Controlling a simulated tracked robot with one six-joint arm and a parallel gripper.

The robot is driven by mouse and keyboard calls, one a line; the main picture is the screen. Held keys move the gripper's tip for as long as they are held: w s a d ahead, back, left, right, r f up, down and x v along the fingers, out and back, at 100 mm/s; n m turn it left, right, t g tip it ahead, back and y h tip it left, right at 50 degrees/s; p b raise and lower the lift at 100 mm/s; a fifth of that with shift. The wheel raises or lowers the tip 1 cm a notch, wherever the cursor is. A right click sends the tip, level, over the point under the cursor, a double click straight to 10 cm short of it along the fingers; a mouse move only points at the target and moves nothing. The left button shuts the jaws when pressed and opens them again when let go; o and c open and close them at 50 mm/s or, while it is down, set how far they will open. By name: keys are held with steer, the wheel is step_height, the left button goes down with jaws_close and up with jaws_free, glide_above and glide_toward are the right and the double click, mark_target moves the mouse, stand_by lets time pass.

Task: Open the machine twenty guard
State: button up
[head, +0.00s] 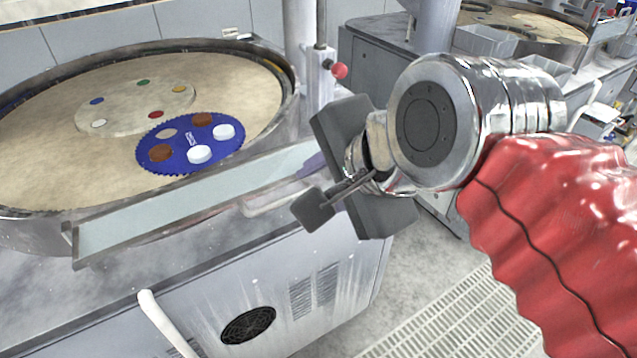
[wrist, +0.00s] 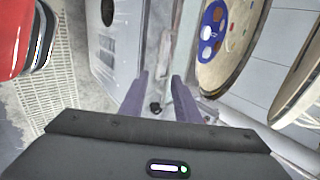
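A long clear guard panel (head: 190,205) in a metal frame stands along the front rim of the nearest polishing platen (head: 40,130). It looks lowered across the front. I can read no machine number. My gripper (head: 310,170) is at the right end of the panel, its near parts overlapping that end. In the wrist view two purple fingers (wrist: 160,88) stand apart, with a gap between them and nothing clearly gripped. A small dark round part (wrist: 155,107) shows between them. I cannot tell whether a finger touches the panel.
A blue toothed carrier (head: 190,142) with brown and white discs lies on the platen beside a pale disc (head: 135,108) with coloured dots. A red knob (head: 339,71) is on a post behind. A white curved handle (head: 165,322) is in front. Floor grating (head: 465,320) lies at lower right.

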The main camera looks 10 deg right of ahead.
steer(key=shift+c, duration=0.4)
steer(key=shift+f, duration=0.1)
steer(key=shift+c, duration=0.7)
steer(key=shift+d+f+n, duration=0.3)
steer(key=shift+f+n, duration=0.2)
steer(key=shift+f, duration=0.05)
steer(key=shift+c, duration=1.4)
steer(key=d+f+n, duration=0.1)
steer(key=f+n, duration=0.1)
steer(key=d+f+n+g+h, duration=0.1)
steer(key=f+n, duration=0.1)
steer(key=d+f+n, duration=0.1)
steer(key=f+n, duration=0.1)
steer(key=shift+d+f+h, duration=0.15)
steer(key=shift+f+h, duration=0.15)
steer(key=shift+f, duration=0.1)
jaws_close()
steer(key=s+d+f+n+g+h, duration=0.1)
steer(key=d+f+n, duration=0.2)
steer(key=f+n, duration=0.4)
steer(key=shift+s+d+g, duration=0.2)
steer(key=shift+s+g, duration=0.05)
steer(key=shift+g, duration=0.05)
